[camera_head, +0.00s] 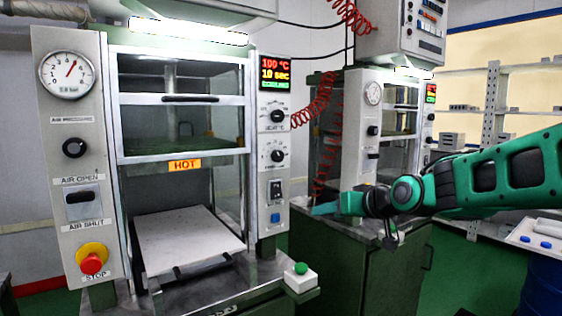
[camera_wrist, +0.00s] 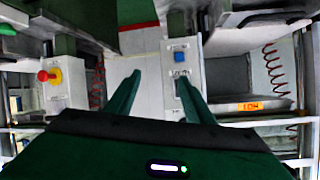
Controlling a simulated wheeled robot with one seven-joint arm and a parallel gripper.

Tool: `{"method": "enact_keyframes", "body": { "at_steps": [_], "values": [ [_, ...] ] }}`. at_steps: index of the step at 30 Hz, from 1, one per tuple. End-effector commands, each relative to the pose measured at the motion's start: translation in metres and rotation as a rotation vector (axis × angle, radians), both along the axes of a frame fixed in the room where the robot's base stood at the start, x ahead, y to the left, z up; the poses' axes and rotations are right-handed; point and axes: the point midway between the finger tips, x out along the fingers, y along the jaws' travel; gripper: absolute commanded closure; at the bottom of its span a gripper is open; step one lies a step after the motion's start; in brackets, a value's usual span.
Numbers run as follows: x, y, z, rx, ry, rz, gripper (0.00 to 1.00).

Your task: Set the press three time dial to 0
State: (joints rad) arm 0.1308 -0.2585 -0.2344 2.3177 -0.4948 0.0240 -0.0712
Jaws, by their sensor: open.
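The near press carries a right-hand panel (camera_head: 267,229) with a display (camera_head: 274,74) reading 100 °C and 10 sec. Below it are an upper black knob (camera_head: 277,116), marked for heat, and a lower black knob (camera_head: 277,156), which appears to be the time dial. The pointer angle on the lower knob is too small to read. My gripper (camera_head: 322,208) is right of and below that knob, apart from the panel. The wrist view looks upside down; there my gripper (camera_wrist: 158,76) is open and empty, one finger overlapping the panel and hiding its dials.
A black switch (camera_head: 275,190) and blue button (camera_head: 275,218) sit below the knobs. A green button box (camera_head: 300,278) stands at the front right. A second press (camera_head: 360,145) with red coiled hoses (camera_head: 318,95) stands behind my arm. A HOT sign (camera_head: 185,165) marks the near press.

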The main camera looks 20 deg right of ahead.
Motion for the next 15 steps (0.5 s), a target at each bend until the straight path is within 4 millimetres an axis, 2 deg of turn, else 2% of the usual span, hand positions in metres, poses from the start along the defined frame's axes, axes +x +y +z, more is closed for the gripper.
{"method": "enact_keyframes", "body": {
  "at_steps": [1,3,6,9,15],
  "values": [
    [0.016,0.012,0.022,0.022,-0.082,0.028,0.52],
    [0.032,0.027,0.053,0.057,-0.193,0.062,0.52],
    [0.045,0.041,0.087,0.1,-0.309,0.093,0.52],
    [0.051,0.049,0.109,0.129,-0.38,0.11,0.52],
    [0.062,0.055,0.118,0.144,-0.414,0.118,0.52]
  ]
}}
